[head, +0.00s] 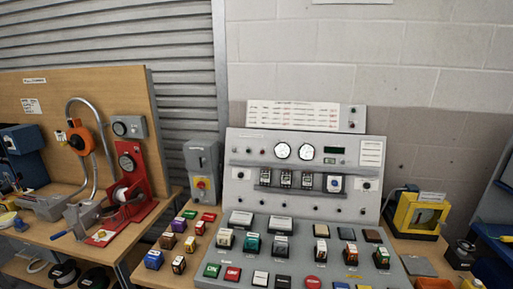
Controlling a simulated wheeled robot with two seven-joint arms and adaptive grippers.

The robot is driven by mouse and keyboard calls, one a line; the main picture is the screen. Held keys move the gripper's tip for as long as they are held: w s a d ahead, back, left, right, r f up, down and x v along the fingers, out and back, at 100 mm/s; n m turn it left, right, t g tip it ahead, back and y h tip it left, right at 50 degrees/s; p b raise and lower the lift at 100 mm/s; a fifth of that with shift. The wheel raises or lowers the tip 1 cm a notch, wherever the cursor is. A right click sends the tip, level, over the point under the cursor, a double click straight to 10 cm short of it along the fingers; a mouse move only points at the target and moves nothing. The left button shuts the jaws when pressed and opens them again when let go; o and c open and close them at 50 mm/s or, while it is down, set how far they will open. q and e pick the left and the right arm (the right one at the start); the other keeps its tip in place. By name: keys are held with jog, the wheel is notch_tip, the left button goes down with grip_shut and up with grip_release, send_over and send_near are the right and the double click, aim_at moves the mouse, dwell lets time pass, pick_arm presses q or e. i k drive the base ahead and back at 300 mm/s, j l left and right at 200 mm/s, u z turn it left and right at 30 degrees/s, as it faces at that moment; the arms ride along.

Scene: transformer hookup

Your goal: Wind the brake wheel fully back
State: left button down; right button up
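A red upright stand (137,180) is on the wooden bench at the left, in front of a wooden back panel. A pale spool (121,194) sits lower on the same stand. The picture is too small to show how far the wheel is turned. Neither of my grippers is in view, and nothing is seen touching the stand.
A grey console (305,148) with gauges fills the middle, with several coloured blocks (252,244) before it. A grey switch box (202,168) stands between bench and console. A yellow-framed box (420,214) is at right.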

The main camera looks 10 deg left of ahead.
aim_at(464, 247)
jog(key=z, duration=1.5)
